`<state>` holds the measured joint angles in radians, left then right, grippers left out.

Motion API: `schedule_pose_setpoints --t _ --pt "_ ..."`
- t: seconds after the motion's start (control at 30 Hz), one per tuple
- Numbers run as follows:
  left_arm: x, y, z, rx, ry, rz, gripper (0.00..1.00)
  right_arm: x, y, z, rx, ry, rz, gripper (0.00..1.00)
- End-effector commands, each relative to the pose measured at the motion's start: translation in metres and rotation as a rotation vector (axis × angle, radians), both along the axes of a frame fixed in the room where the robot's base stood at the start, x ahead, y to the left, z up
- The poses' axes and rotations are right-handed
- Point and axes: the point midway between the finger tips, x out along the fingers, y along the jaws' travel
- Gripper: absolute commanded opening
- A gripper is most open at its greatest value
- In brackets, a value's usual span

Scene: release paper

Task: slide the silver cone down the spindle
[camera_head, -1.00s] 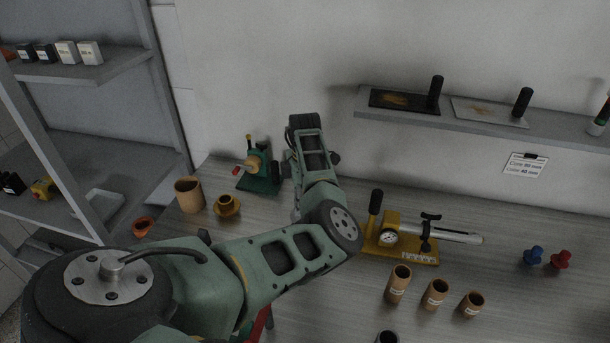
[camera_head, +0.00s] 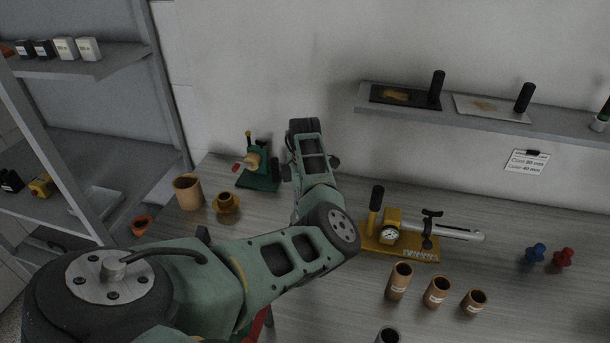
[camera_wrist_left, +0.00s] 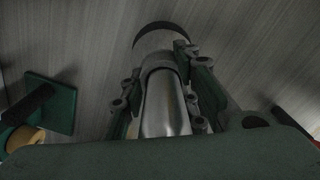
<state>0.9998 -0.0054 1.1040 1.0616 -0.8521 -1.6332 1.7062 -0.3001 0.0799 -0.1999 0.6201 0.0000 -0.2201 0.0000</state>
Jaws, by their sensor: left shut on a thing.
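In the left wrist view, a shiny silver tapered piece (camera_wrist_left: 165,108), which looks like the silver cone, lies between the two dark green fingers of my left gripper (camera_wrist_left: 165,85). The gripper is shut on it. A round grey shape with a dark rim (camera_wrist_left: 160,38) sits just past the fingertips. In the head view my left arm hides the gripper and the silver piece. A yellow device (camera_head: 400,246) with a gauge stands right of my arm, with a silver rod (camera_head: 458,234) pointing right and a black clamp. I cannot tell which part is the spindle. My right gripper is not in view.
A green device (camera_head: 258,178) stands left of my forearm; its base also shows in the left wrist view (camera_wrist_left: 62,105). A tan tube (camera_head: 188,192), a tan flanged piece (camera_head: 227,203), several labelled tubes (camera_head: 436,292) and blue and red knobs (camera_head: 536,254) stand on the table.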

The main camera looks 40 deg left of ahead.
Motion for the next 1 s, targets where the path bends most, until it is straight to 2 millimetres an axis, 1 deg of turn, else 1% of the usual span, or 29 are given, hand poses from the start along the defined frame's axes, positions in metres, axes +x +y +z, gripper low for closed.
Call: schedule_pose_setpoints --t 0.7,0.73,0.93,1.0 --pt "0.000 0.000 -0.019 0.000 0.000 0.000 0.00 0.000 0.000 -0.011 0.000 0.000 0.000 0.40" --pt "0.000 0.000 -0.019 0.000 0.000 0.000 0.29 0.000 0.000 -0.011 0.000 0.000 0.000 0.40" --pt "-0.001 -0.001 -0.020 -0.002 0.002 -0.001 0.47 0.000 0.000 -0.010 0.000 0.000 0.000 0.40" --pt "-0.001 -0.001 -0.020 -0.003 0.003 -0.001 0.50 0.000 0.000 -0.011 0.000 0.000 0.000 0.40"
